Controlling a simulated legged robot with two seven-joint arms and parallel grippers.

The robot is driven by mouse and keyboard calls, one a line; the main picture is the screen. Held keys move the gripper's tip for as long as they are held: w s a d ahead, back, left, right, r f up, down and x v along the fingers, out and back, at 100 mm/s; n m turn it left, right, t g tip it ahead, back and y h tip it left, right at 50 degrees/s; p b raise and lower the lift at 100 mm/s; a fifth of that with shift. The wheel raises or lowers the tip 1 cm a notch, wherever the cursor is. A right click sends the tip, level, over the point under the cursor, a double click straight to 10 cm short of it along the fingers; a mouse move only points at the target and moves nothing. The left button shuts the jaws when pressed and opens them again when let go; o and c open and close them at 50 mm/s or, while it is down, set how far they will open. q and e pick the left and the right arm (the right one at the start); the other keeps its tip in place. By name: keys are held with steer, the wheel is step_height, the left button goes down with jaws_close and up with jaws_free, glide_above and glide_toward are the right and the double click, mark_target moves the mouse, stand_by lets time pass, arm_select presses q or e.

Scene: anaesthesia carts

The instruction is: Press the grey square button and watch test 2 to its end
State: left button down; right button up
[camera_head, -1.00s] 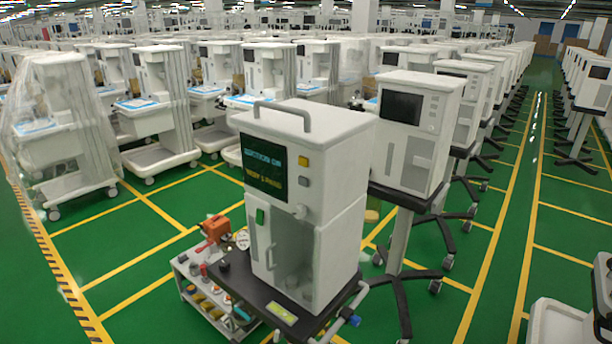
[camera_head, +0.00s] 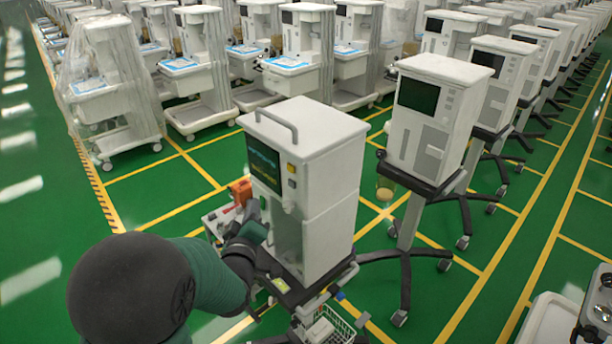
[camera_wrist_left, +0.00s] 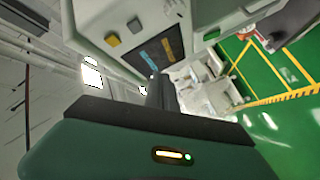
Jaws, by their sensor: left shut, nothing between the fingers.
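The white machine (camera_head: 330,195) stands on a dark cart top, with a dark screen (camera_head: 264,162) on its front. The yellow square button (camera_head: 292,168) sits beside the screen, and the grey square button (camera_head: 292,183) is just below it. In the left wrist view, the grey button (camera_wrist_left: 134,25), yellow button (camera_wrist_left: 112,40) and screen (camera_wrist_left: 155,55) show beyond the fingers. The screen has coloured lines, too small to read. My left gripper (camera_head: 252,212) is shut and empty, in front of the machine below the screen, apart from both buttons. My right gripper is out of view.
A small trolley with an orange item (camera_head: 240,192) stands left of the machine, partly behind my arm. A wire basket (camera_head: 335,325) is at the cart's near side. Another screened machine (camera_head: 432,120) stands close on the right. Green floor is open at the left.

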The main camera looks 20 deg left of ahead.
mark_target(292, 184)
arm_select(q)
steer(key=w+d, duration=0.2)
steer(key=w, duration=0.6)
steer(key=shift+d+f+p, duration=0.15)
steer(key=shift+d+p, duration=0.1)
steer(key=shift+p, duration=0.15)
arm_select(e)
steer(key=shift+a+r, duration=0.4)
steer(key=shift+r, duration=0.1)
arm_select(q)
steer(key=shift+d, duration=0.3)
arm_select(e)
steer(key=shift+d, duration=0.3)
arm_select(q)
steer(key=shift+a, duration=0.2)
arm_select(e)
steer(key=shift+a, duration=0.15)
arm_select(q)
steer(key=shift+d, duration=0.1)
steer(key=shift+w, duration=0.1)
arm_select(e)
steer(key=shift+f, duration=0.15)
arm_select(q)
steer(key=shift+w+d, duration=0.15)
steer(key=shift+w, duration=0.1)
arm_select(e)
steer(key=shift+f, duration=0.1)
